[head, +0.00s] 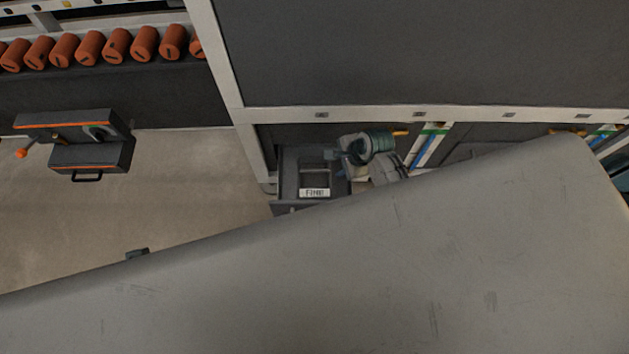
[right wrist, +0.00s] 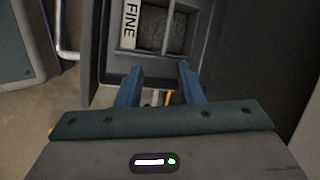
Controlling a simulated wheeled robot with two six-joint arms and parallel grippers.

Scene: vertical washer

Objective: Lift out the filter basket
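The filter basket (head: 316,176) sits in a dark open housing (head: 289,181) near the middle of the head view. A pale label reading FINE (head: 314,192) is on its near side. In the right wrist view the grey basket (right wrist: 186,34) has the FINE label at its left and a thin metal bar (right wrist: 168,26) across it. My right gripper (head: 337,156) is at the housing's right edge. In the right wrist view its two blue fingers (right wrist: 160,70) are apart, with nothing gripped, pointing towards the basket's near edge. My left gripper is not in view.
A large grey scuffed surface (head: 400,260) fills the lower head view and covers what lies behind it. Orange cylinders (head: 90,47) line a shelf at top left. A dark case (head: 90,145) is at left. A dark panel (head: 420,50) spans the top right.

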